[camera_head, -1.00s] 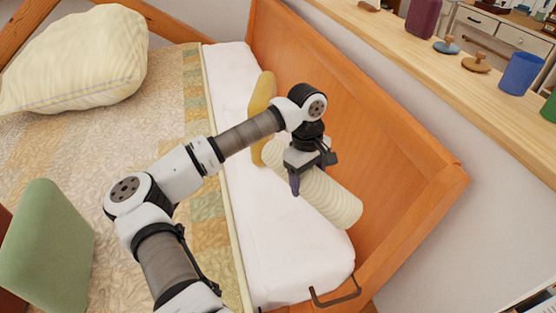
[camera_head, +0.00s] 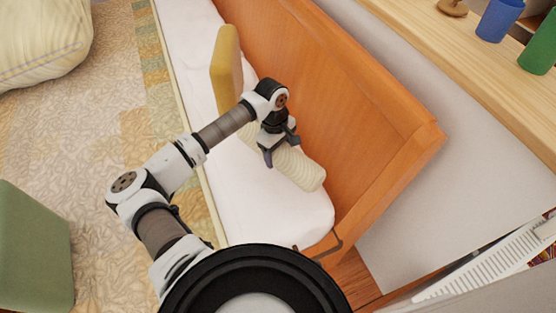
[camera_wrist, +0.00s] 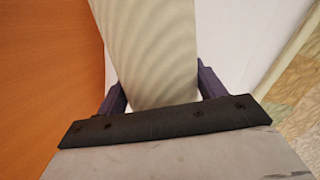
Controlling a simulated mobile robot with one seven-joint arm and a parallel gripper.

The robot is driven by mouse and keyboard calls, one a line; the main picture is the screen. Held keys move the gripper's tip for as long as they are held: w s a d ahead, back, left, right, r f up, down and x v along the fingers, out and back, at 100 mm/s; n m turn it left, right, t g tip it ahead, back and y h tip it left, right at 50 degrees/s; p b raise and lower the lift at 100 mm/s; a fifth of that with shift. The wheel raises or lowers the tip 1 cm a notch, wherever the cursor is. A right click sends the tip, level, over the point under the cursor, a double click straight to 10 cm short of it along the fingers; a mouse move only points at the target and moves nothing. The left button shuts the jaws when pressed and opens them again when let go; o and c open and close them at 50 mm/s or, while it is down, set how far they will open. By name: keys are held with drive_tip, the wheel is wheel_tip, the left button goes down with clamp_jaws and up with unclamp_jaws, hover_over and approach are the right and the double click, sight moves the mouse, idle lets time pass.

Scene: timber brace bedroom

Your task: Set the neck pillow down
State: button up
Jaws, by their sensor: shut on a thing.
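The neck pillow (camera_head: 296,166) is a cream, ribbed roll at the headboard end of the bed. My gripper (camera_head: 272,147) is over it and shut on it. In the wrist view the pillow (camera_wrist: 150,50) lies between the two dark fingers of my gripper (camera_wrist: 162,90). The pillow is over the white sheet (camera_head: 262,208), close to the wooden headboard (camera_head: 340,100). I cannot tell whether it touches the sheet. Its far end is partly hidden by my arm and gripper.
A yellow cushion (camera_head: 226,70) stands beyond my gripper by the headboard. A green cushion (camera_head: 32,245) is at lower left and a striped pillow (camera_head: 40,40) at upper left. A wooden shelf (camera_head: 450,80) holds a blue cup (camera_head: 499,20). The near sheet is clear.

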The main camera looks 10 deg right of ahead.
drive_tip(key=shift+f+p, duration=0.5)
drive_tip(key=shift+f, duration=2.9)
drive_tip(key=shift+f, duration=0.15)
drive_tip(key=o, duration=1.2)
drive_tip(key=r, duration=0.3)
drive_tip(key=r+b, duration=0.1)
drive_tip(key=r, duration=0.3)
drive_tip(key=w+r+b, duration=0.1)
drive_tip(key=r, duration=0.3)
drive_tip(key=shift+w+a, duration=0.1)
drive_tip(key=shift+a, duration=0.3)
drive_tip(key=shift+r, duration=0.65)
